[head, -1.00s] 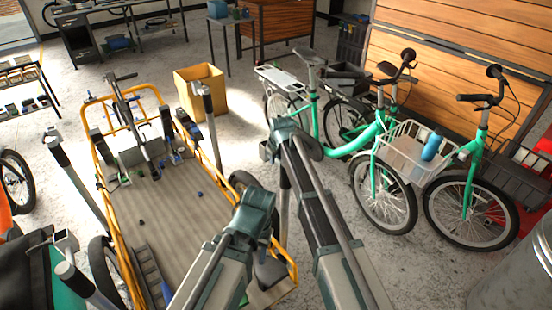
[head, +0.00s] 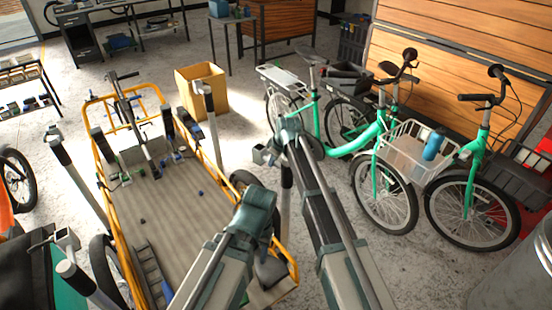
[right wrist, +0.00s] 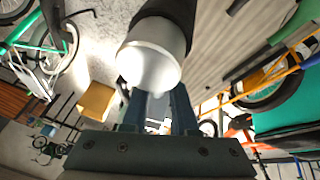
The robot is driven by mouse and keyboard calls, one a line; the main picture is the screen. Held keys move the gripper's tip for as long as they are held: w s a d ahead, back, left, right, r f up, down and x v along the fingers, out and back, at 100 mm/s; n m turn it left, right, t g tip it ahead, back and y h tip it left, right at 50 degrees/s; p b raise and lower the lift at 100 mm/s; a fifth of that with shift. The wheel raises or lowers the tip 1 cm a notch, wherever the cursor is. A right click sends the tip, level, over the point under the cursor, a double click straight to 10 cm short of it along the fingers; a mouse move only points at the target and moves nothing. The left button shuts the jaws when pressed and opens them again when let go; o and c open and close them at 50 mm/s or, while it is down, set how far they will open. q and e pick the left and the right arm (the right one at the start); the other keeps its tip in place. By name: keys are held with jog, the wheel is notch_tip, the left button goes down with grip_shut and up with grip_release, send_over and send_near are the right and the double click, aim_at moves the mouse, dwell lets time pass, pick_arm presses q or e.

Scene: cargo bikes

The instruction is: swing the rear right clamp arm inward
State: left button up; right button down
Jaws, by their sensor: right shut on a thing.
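The rear right clamp arm (head: 287,205) is a pale post with a black sleeve, beside the near right side of the yellow-framed cargo bed. My right gripper (head: 266,155) is at its upper end, partly hidden behind my own arm. In the right wrist view, the clamp arm's white round end (right wrist: 150,65) fills the top middle, and the right gripper's fingers (right wrist: 156,108) are shut on it. My left forearm reaches in at the bottom middle of the head view, but its gripper does not show.
The cargo bed (head: 180,215) has small loose parts on it. Other clamp posts stand at its far right (head: 213,135) and left (head: 75,170). A yellow bin (head: 200,90) is behind. Green bicycles (head: 355,145) stand to the right, with bare floor between.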

jog(key=s+n+g+y, duration=0.2)
jog(key=s+n+g, duration=0.3)
jog(key=n, duration=0.9)
jog(key=shift+s+d+y, duration=0.3)
jog(key=shift+s, duration=0.6)
jog(key=shift+s+n, duration=0.1)
jog(key=shift+n, duration=0.2)
jog(key=c, duration=0.7)
grip_release()
jog(key=p+v, duration=0.8)
jog(key=v, duration=0.1)
jog(key=p+v, duration=0.4)
jog(key=shift+w+d+r, duration=0.15)
jog(key=shift+w+r, duration=0.15)
jog(key=shift+r, duration=0.05)
